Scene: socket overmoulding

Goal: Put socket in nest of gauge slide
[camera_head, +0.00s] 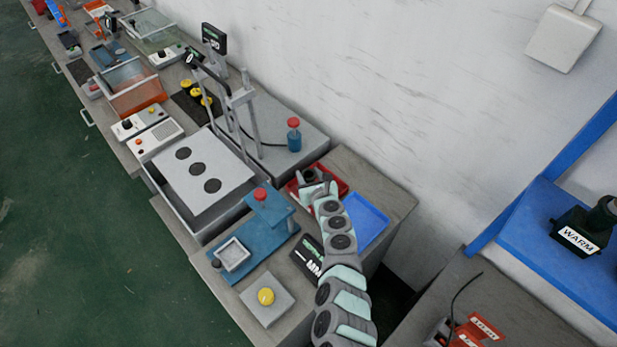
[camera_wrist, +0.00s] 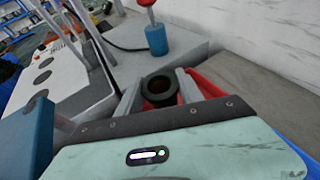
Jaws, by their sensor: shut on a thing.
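The socket, a dark round ring-shaped part (camera_wrist: 160,90), sits between the two pale fingers of my gripper (camera_wrist: 161,84) in the wrist view, with its open bore facing up. My gripper (camera_head: 318,187) is shut on it. In the head view the socket (camera_head: 308,175) shows as a small dark shape over the red tray; whether it touches the tray I cannot tell. The blue fixture (camera_head: 262,222) with a red knob, which looks like the gauge slide, stands to the left of my gripper. Its pale square nest (camera_head: 233,254) looks empty at the front left.
The red tray (camera_head: 340,172) and a blue tray (camera_head: 367,222) lie by my arm. A grey box with a yellow button (camera_head: 266,297) and a dark display (camera_head: 306,257) stand near the fixture. A tall metal frame (camera_head: 240,98) and a blue post with red knob (camera_head: 294,140) stand behind.

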